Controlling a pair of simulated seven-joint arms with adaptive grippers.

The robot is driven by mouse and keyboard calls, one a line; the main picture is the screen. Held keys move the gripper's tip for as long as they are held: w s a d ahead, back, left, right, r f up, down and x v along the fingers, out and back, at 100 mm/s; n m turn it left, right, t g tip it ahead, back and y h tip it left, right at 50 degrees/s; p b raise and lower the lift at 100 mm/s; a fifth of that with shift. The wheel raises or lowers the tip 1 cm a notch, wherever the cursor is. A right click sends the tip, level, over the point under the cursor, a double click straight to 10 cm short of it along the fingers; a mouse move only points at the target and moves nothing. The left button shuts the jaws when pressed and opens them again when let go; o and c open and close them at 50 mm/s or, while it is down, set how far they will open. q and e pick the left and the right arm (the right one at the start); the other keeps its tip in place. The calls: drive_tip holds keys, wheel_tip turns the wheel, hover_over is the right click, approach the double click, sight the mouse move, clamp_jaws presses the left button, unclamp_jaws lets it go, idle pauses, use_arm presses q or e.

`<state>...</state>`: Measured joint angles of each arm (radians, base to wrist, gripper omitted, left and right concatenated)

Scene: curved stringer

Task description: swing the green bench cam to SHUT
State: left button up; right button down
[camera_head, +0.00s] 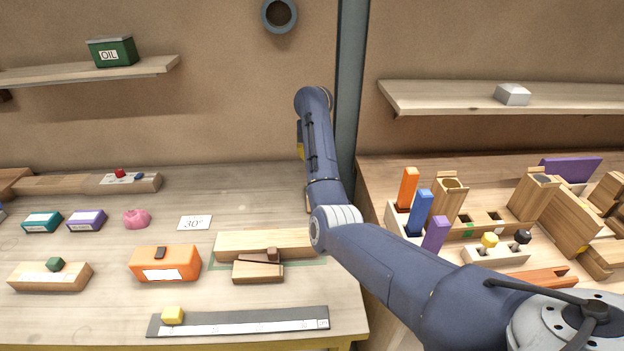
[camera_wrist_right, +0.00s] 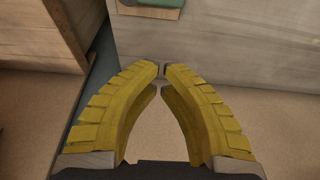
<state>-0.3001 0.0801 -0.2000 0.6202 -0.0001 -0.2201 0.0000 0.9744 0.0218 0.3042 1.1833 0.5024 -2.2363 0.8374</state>
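My left gripper is out of view.
An orange block (camera_head: 165,263), a wooden fixture (camera_head: 265,243) and a dark strip with a yellow block (camera_head: 240,321) lie on the left bench. Colored upright blocks (camera_head: 421,212) and wooden holders crowd the right bench. My right arm crosses between the benches, near a grey post (camera_head: 350,80).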

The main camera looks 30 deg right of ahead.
drive_tip(key=shift+f, duration=0.1)
drive_tip(key=x, duration=1)
drive_tip(key=shift+d, duration=0.1)
drive_tip(key=shift+s+a, duration=0.4)
drive_tip(key=shift+s, duration=0.5)
drive_tip(key=shift+s+a, duration=0.4)
drive_tip(key=shift+s, duration=0.45)
drive_tip(key=shift+a, duration=0.1)
